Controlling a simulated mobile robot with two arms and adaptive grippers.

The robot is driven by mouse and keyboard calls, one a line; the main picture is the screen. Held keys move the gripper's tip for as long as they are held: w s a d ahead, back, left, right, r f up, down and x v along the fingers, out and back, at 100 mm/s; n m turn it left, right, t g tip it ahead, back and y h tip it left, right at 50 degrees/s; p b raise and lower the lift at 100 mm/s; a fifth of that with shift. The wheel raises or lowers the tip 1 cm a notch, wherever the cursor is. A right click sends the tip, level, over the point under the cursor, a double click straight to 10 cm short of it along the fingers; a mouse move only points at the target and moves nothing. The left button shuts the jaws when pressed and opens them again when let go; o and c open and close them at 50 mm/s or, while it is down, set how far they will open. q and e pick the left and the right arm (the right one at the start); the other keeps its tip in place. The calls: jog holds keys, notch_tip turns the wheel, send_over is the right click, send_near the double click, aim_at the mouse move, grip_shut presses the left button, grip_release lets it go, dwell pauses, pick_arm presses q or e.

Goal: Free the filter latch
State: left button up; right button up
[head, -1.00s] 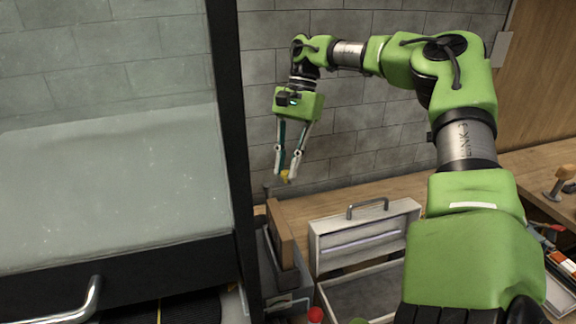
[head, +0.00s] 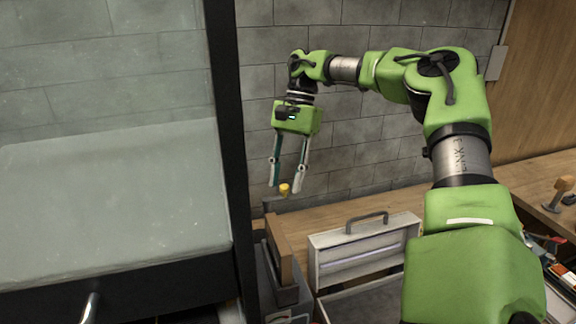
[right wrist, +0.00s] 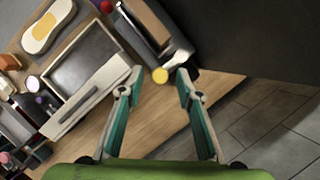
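A small yellow knob (head: 285,189), which appears to be the filter latch's handle, sits at the end of a thin grey lever beside the cabinet's dark post. My right gripper (head: 285,187) points down over it, fingers open, one tip on each side of the knob. In the right wrist view, the yellow knob (right wrist: 160,75) shows between the fingertips of my right gripper (right wrist: 160,79), with gaps on both sides. I cannot tell how deep the knob sits between them. My left gripper is out of view.
A glass-fronted cabinet with a black frame (head: 222,110) stands close left of the gripper. A brown block (head: 282,250) on a grey unit lies below the knob. An open grey case (head: 365,240) is to the right. The brick wall is behind.

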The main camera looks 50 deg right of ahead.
jog(key=v, duration=1.1)
jog(key=shift+r, duration=0.35)
jog(key=shift+d, duration=0.1)
